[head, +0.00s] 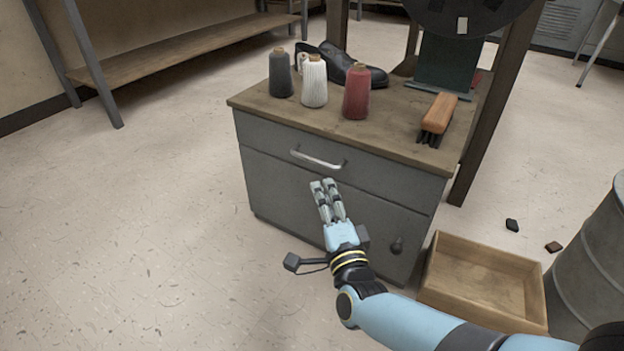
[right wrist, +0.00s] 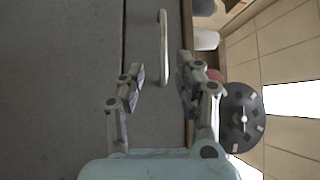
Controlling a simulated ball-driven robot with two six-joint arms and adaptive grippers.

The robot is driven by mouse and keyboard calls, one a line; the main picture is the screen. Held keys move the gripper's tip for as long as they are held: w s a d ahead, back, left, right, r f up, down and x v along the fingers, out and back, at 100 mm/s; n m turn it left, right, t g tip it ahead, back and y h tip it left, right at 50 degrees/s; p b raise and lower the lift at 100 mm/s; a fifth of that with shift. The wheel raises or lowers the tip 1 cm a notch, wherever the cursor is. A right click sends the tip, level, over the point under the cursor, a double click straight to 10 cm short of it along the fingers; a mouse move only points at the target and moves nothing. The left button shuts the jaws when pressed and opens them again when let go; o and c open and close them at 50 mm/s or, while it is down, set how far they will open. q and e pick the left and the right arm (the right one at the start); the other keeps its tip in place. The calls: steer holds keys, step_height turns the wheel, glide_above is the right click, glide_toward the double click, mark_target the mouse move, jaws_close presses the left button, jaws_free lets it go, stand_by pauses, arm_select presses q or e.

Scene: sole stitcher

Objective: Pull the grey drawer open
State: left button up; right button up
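The grey drawer (head: 380,172) is the upper front of a grey cabinet with a wooden top, and it looks closed. Its pale bar handle (head: 318,160) runs across the front, left of the middle. My right gripper (head: 324,184) is just below and in front of the handle, pointing at it. In the right wrist view my right gripper (right wrist: 160,85) is open and empty, its two fingers apart. The handle (right wrist: 164,47) shows there beyond the fingertips, between the lines of the fingers and not touched. My left gripper is in neither view.
On the cabinet top (head: 385,125) stand a dark spool (head: 281,75), a white spool (head: 314,82), a red spool (head: 357,92), a black shoe (head: 345,66) and a wooden brush (head: 438,115). An empty wooden box (head: 484,282) and a metal drum (head: 595,262) stand at right. The floor at left is clear.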

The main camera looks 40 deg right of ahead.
mark_target(312, 158)
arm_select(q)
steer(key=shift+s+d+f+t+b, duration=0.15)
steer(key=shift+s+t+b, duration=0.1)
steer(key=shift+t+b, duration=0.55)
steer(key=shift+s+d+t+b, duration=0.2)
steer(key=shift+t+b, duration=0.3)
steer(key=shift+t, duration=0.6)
arm_select(e)
steer(key=shift+r+x, duration=0.15)
steer(key=shift+x, duration=2.55)
steer(key=shift+r+x, duration=0.1)
steer(key=shift+x, duration=2.55)
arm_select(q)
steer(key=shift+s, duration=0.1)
arm_select(e)
jaws_close()
steer(key=shift+s+f, duration=0.1)
